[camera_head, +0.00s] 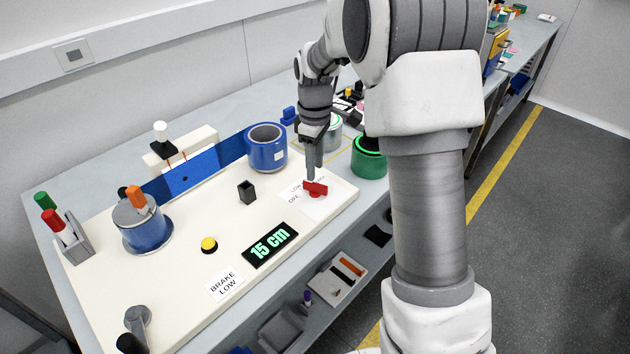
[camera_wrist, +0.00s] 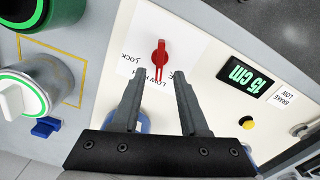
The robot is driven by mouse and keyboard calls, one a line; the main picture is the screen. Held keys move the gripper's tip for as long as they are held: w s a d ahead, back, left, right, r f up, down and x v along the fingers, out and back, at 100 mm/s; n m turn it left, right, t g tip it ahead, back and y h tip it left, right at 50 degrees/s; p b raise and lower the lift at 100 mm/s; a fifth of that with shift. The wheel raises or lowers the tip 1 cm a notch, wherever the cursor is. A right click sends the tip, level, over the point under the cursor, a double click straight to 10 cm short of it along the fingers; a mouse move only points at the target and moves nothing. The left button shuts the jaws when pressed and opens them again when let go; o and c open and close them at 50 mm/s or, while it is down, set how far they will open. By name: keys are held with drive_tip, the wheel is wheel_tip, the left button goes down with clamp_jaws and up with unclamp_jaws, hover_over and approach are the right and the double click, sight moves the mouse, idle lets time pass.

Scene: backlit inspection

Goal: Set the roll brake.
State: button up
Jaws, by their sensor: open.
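A red knob (camera_head: 315,188) sits on a white label plate at the right end of the cream board. Printed words beside it include LOW and OFF; the wrist view also shows LOCK. In the wrist view the red knob (camera_wrist: 161,55) is just beyond the fingertips, in line with the gap between them. My gripper (camera_head: 313,172) points down at the knob from above; its fingers (camera_wrist: 159,75) are apart with nothing held. A card (camera_head: 225,284) reads BRAKE LOW. A display (camera_head: 270,246) reads 15 cm. Which mark the knob points at is unclear.
A yellow button (camera_head: 209,244), a black holder (camera_head: 247,192) and a blue roll on a spindle (camera_head: 146,228) are on the board. A blue strip (camera_head: 190,172) runs toward a larger blue roll (camera_head: 266,148). A green-rimmed container (camera_head: 369,157) stands close right of the gripper.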

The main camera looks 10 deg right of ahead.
sight(315, 184)
wheel_tip(315, 184, down, 5)
drive_tip(key=shift+r, duration=0.1)
idle(0.3)
clamp_jaws()
